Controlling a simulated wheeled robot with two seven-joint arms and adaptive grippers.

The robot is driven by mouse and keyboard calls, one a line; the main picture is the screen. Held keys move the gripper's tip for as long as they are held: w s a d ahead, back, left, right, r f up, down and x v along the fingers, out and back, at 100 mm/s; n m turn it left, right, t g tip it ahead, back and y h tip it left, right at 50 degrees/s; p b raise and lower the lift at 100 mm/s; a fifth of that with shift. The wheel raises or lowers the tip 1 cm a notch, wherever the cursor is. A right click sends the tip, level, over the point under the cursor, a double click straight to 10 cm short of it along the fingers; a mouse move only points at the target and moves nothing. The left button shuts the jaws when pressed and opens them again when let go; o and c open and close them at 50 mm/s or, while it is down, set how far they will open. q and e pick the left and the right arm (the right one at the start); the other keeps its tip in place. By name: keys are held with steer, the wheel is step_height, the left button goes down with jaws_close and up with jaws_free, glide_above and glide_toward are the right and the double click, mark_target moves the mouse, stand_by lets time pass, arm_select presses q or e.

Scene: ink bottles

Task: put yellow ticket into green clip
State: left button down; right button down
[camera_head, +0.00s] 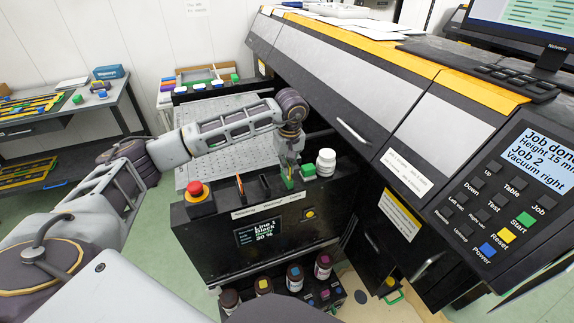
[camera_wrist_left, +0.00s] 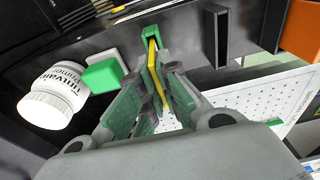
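The yellow ticket (camera_wrist_left: 152,57) is a thin strip in the left wrist view, with its far end at the green clip (camera_wrist_left: 151,33). It appears to reach into the clip's slot; how deep I cannot tell. My left gripper (camera_wrist_left: 161,77) has its fingertips close on either side of the ticket and looks shut on it. In the head view my left gripper (camera_head: 289,157) points down at the black printer unit, just above the green clip (camera_head: 287,183). The ticket is hardly visible there. My right gripper is not in view.
Next to the clip are a green and white block (camera_head: 307,171) and a white bottle (camera_head: 326,162). Dark slots (camera_head: 265,182) and a red button (camera_head: 196,189) lie to the left. Several ink bottles (camera_head: 295,277) stand below. The large printer (camera_head: 370,110) rises at the right.

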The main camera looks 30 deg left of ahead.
arm_select(q)
steer(key=shift+f, duration=0.2)
stand_by(0.5)
steer(key=c, duration=1.6)
jaws_free()
steer(key=shift+o, duration=0.2)
step_height(320, 180, up, 12)
steer(key=s+d, duration=0.1)
steer(key=shift+f, duration=0.1)
